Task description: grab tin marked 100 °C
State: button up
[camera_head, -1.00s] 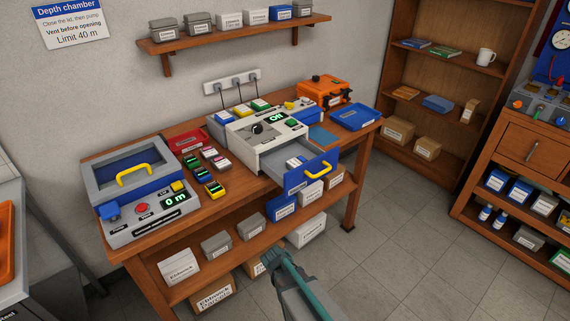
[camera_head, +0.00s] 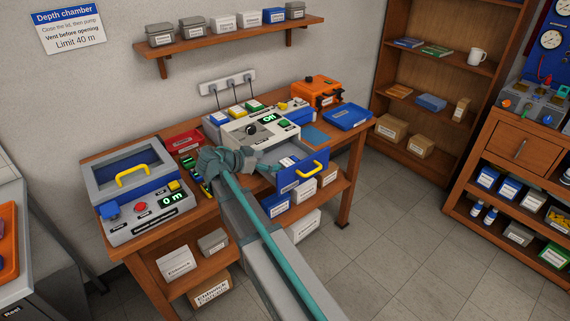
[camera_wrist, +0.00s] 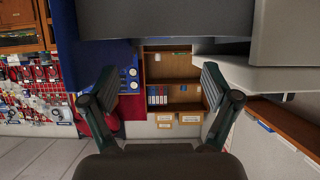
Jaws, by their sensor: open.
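The pulled-out drawer (camera_head: 301,176) of the grey-white bench device (camera_head: 262,129) has a blue front with a yellow handle. Small pale items with some blue (camera_head: 288,161) lie in it, partly hidden; their markings are too small to read. I cannot tell which one, if any, is the 100 °C tin. My gripper (camera_head: 267,168) is at the left side of the open drawer, at the end of my arm. In the wrist view my gripper (camera_wrist: 158,75) has its two fingers wide apart, with nothing between them.
A chamber with a yellow handle (camera_head: 132,179) stands on the bench's left end. A blue tray (camera_head: 347,117) and an orange case (camera_head: 318,91) are at the right. Labelled tins (camera_head: 223,24) line the wall shelf. Open floor lies right of the bench.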

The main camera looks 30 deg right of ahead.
aim_at(292, 160)
jog(key=shift+w+d+f, duration=0.15)
jog(key=shift+d, duration=0.7)
jog(key=p+x, duration=0.1)
jog(key=x, duration=0.2)
jog(key=shift+w+d+f, duration=0.1)
jog(key=shift+d+f, duration=0.05)
jog(key=shift+d, duration=0.1)
jog(key=shift+f+p+x, duration=0.1)
jog(key=shift+p+x, duration=0.6)
jog(key=shift+x, duration=0.85)
jog(key=shift+f+p+x, duration=0.15)
jog(key=shift+p+x, duration=0.55)
jog(key=shift+x, duration=0.85)
jog(key=shift+a, duration=0.15)
jog(key=c, duration=1.4)
jog(key=shift+r, duration=0.25)
